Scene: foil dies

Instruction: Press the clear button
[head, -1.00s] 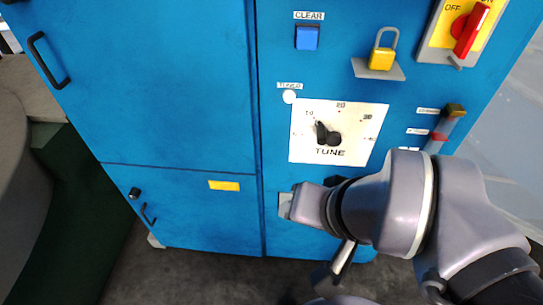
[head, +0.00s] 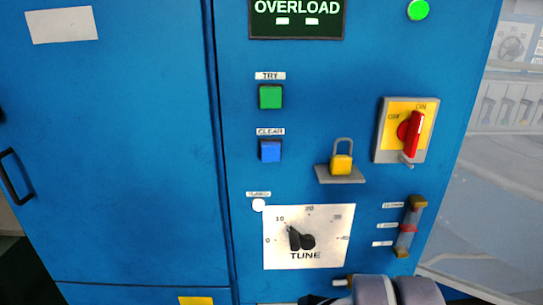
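The blue square clear button (head: 270,150) is on the blue cabinet's right panel in the head view, under a white CLEAR label (head: 270,131). It sits below the green TRY button (head: 270,96) and above the TUNE dial. Nothing covers it. Part of my grey arm shows at the bottom edge, below and right of the button and apart from it. The fingertips of my gripper cannot be made out.
The TUNE dial (head: 300,239) has a black pointer. A yellow padlock (head: 341,165) stands on a small shelf. A red ON/OFF switch (head: 411,133) is at right. An OVERLOAD display (head: 297,18) and a lit green lamp (head: 418,10) are on top.

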